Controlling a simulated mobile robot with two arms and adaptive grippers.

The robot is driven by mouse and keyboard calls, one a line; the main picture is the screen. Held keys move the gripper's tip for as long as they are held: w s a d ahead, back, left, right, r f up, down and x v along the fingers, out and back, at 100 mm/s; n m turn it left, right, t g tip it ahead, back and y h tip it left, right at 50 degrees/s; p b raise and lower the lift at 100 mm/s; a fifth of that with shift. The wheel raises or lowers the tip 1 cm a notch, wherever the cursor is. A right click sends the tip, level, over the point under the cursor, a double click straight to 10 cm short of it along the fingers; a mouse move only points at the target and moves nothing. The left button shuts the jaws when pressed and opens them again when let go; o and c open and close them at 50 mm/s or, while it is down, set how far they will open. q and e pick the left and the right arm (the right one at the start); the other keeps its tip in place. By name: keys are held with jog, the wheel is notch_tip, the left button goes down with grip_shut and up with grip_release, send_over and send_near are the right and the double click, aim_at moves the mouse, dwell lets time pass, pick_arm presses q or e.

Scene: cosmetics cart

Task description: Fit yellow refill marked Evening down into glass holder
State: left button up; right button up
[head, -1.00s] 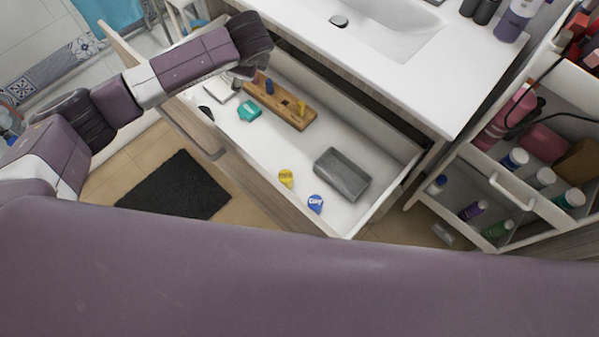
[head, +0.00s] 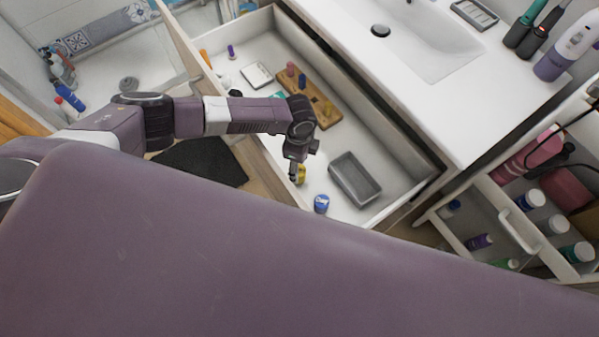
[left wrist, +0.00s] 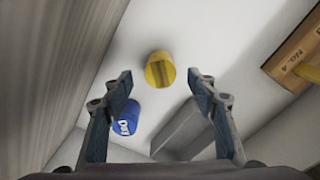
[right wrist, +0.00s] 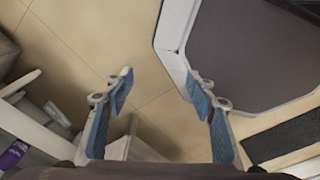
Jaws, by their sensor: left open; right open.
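The yellow piece (head: 300,174) stands on the white drawer floor, partly covered by my left gripper (head: 296,163) in the head view. In the left wrist view the yellow piece (left wrist: 160,72) lies ahead, between and beyond the open, empty fingers (left wrist: 160,92); no marking on it is legible. A blue piece with white lettering (left wrist: 126,118) is close by, and it also shows in the head view (head: 321,203). I cannot make out a glass holder in any view. My right gripper (right wrist: 158,90) is open and empty above the tiled floor, outside the head view.
A grey open box (head: 356,180) stands right of the yellow piece. A wooden block with pegs (head: 324,112), a teal item (head: 279,94) and a white dish (head: 256,75) are farther back in the drawer. The drawer walls and the countertop (head: 350,60) bound the space.

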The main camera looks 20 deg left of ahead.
pick_arm(q)
jog(key=shift+f, duration=1.15)
jog(key=shift+c, duration=0.4)
jog(key=c, duration=1.2)
